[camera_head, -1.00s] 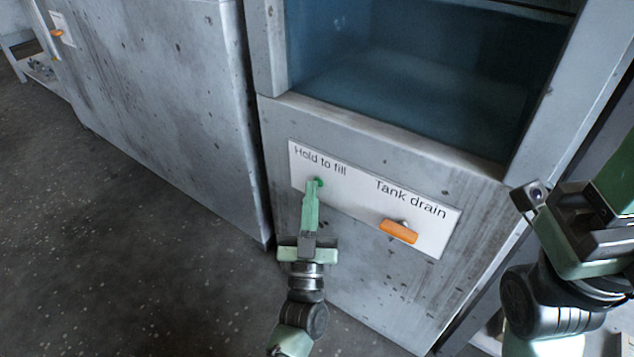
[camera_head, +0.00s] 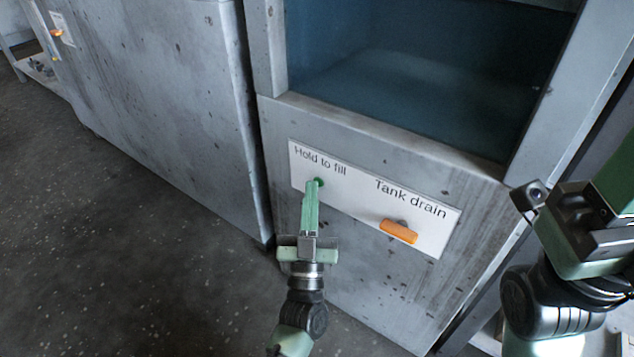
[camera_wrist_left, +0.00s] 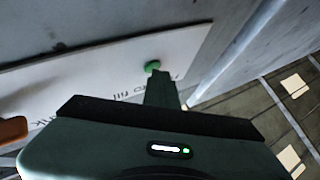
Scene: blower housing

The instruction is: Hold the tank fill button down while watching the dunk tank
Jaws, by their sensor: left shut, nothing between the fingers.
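The green fill button (camera_head: 319,182) sits on a white panel (camera_head: 352,200) under the words "Hold to fill". My left gripper (camera_head: 314,183) is shut and empty, with its fingertips right at the button's lower left side. In the left wrist view the button (camera_wrist_left: 152,65) shows just beyond the fingertips (camera_wrist_left: 159,74); I cannot tell how far it is pressed. The dunk tank (camera_head: 420,70) is above the panel, with dark blue water behind its window. Its top is cut off by the frame. My right gripper (camera_head: 615,185) is partly cut off at the right edge.
An orange tank drain handle (camera_head: 399,231) is on the same panel, right of the button. A large grey cabinet (camera_head: 150,90) stands left of the tank, with another orange handle (camera_head: 56,32) far left. The dark floor (camera_head: 120,240) at lower left is clear.

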